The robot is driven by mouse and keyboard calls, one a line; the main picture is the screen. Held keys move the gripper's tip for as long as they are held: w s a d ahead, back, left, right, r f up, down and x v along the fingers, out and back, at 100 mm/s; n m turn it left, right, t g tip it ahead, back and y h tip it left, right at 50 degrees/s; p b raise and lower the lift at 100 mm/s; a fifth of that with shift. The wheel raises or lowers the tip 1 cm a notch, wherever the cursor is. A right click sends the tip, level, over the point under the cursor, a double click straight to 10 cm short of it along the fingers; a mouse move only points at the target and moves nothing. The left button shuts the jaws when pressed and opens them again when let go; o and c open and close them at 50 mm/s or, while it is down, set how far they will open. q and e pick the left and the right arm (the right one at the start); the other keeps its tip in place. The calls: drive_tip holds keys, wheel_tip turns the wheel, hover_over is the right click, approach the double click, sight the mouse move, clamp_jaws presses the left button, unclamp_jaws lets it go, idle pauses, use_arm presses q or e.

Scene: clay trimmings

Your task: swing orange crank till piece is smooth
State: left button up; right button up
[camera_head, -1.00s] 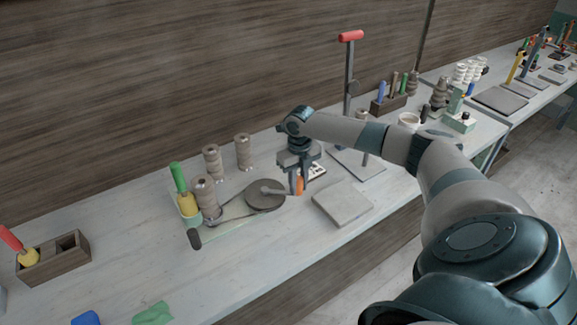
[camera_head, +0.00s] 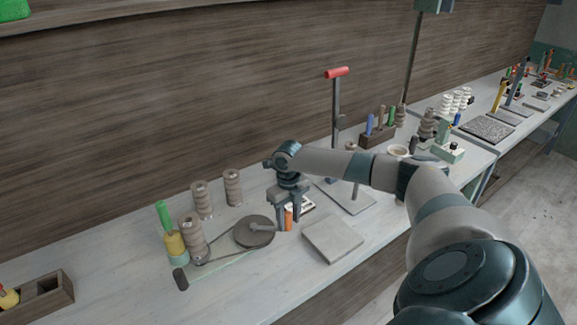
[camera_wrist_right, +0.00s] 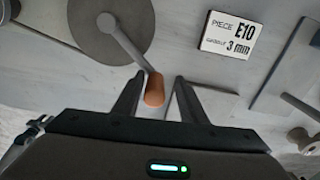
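The orange crank handle (camera_head: 288,218) stands at the end of a grey crank arm on a dark round wheel (camera_head: 254,233). The wheel is linked by a belt to a ribbed clay-coloured piece (camera_head: 193,238) upright on the same green-edged base. My right gripper (camera_head: 288,222) points down at the handle. In the right wrist view the orange handle (camera_wrist_right: 154,90) lies between the two fingers of the right gripper (camera_wrist_right: 157,82), with a visible gap on each side, so the gripper is open. The piece's surface is too small to judge. My left gripper is out of view.
A grey slab (camera_head: 332,240) lies to the right of the gripper. Two ribbed spools (camera_head: 202,200) (camera_head: 232,187) stand behind the base. A red-topped press (camera_head: 337,110) stands farther back.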

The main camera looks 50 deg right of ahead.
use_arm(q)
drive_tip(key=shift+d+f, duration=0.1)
use_arm(e)
drive_tip(key=shift+a, duration=0.15)
drive_tip(key=shift+w+r, duration=0.2)
drive_tip(key=shift+r, duration=0.15)
use_arm(q)
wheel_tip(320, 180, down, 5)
drive_tip(key=b, duration=0.5)
use_arm(e)
wheel_tip(320, 180, up, 17)
drive_tip(key=shift+s+f, duration=0.15)
drive_tip(key=shift+s, duration=0.05)
drive_tip(key=shift+w, duration=0.1)
idle(0.4)
